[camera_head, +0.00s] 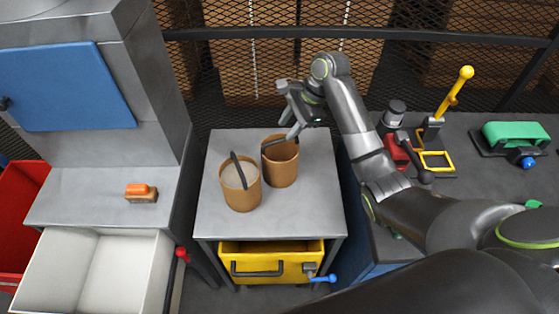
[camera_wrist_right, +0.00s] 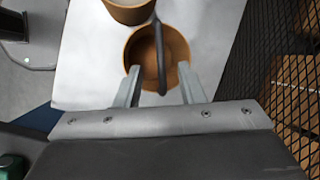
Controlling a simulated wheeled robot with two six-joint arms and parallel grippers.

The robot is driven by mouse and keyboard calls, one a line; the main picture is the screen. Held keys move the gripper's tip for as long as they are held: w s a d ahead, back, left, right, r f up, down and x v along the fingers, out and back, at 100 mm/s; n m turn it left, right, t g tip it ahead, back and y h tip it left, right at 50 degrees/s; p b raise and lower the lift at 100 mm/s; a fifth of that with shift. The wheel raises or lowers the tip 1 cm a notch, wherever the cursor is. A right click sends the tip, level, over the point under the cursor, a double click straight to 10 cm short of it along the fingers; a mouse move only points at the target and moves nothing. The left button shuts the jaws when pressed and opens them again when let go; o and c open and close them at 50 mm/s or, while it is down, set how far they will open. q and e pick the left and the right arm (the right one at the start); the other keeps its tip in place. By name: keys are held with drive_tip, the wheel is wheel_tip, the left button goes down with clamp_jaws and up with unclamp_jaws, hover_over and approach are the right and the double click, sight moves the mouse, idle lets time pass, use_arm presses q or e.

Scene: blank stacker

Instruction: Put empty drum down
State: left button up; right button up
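The empty drum (camera_head: 282,168) is a brown bucket with a dark handle. It appears to stand upright on the grey table (camera_head: 312,205), right behind a second drum (camera_head: 242,197) with pale contents. In the right wrist view the empty drum (camera_wrist_right: 134,52) shows a bare brown inside, and its handle (camera_wrist_right: 158,50) rises between my fingers. My right gripper (camera_head: 290,112) is above the empty drum's rim. In the wrist view my right gripper (camera_wrist_right: 160,88) has its fingers spread, with gaps to the handle on both sides. My left gripper is not in view.
A yellow drawer (camera_head: 270,262) with a blue lever sits under the tabletop. A grey machine with a blue door (camera_head: 68,88) and a white bin (camera_head: 95,275) stand left. The right bench holds a yellow lever (camera_head: 455,92) and a green device (camera_head: 515,135). A mesh fence stands behind.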

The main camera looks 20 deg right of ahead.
sight(282, 139)
drive_tip(key=shift+x, duration=0.9)
drive_tip(key=x, duration=0.2)
drive_tip(key=d+p+x, duration=0.1)
drive_tip(key=x, duration=0.1)
drive_tip(key=shift+w+f, duration=0.15)
drive_tip(key=shift+f, duration=0.15)
drive_tip(key=shift+a+f, duration=0.25)
drive_tip(key=shift+f, duration=0.1)
clamp_jaws()
